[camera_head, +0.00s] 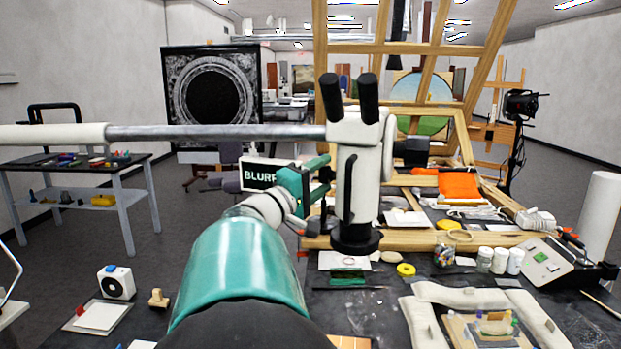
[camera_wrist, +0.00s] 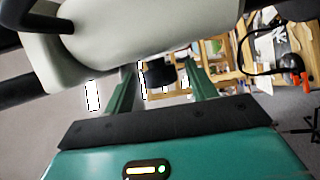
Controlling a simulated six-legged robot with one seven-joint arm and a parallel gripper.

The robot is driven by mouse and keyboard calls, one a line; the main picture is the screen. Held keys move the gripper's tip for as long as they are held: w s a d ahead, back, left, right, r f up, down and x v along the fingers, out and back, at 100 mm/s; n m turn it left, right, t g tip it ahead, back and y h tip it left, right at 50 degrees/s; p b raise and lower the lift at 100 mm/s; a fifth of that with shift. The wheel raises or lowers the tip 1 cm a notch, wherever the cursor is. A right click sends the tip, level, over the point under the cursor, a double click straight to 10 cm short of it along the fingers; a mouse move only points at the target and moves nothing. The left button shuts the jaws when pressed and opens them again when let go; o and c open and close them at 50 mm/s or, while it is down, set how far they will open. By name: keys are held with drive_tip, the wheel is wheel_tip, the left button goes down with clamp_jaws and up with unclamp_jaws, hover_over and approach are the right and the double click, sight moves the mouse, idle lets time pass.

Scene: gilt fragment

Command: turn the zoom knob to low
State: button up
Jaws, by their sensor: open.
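The microscope (camera_head: 357,185) stands upright in the middle of the head view, with a white body, two black eyepieces and a dark round lower end. My gripper (camera_head: 322,178) is at the left side of its body, fingers pointing toward it. In the wrist view my gripper (camera_wrist: 162,75) is open, its two teal fingers apart. A small black knob (camera_wrist: 160,73), which looks like the zoom knob, shows between the fingertips below the pale microscope head (camera_wrist: 150,35). I cannot tell whether the fingers touch it. Its setting is not readable.
A long horizontal boom (camera_head: 215,132) runs left from the microscope head, above my arm. A wooden easel frame (camera_head: 320,60) stands behind. The dark worktable below holds jars (camera_head: 500,261), a yellow tape roll (camera_head: 406,270) and a padded tray (camera_head: 427,326).

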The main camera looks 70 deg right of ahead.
drive_tip(key=shift+c, duration=0.5)
drive_tip(key=c, duration=0.9)
drive_tip(key=shift+t, duration=0.3)
drive_tip(key=n+t+y, duration=0.1)
drive_tip(key=y, duration=0.1)
drive_tip(key=n+t+y, duration=0.1)
drive_tip(key=y, duration=0.1)
drive_tip(key=shift+r, duration=0.4)
drive_tip(key=y, duration=0.2)
drive_tip(key=n+t+y, duration=0.1)
drive_tip(key=y, duration=0.1)
drive_tip(key=shift+d+r+n, duration=0.15)
drive_tip(key=shift+r+n, duration=0.05)
drive_tip(key=shift+n, duration=0.1)
drive_tip(key=shift+n+y, duration=0.3)
drive_tip(key=shift+y, duration=1)
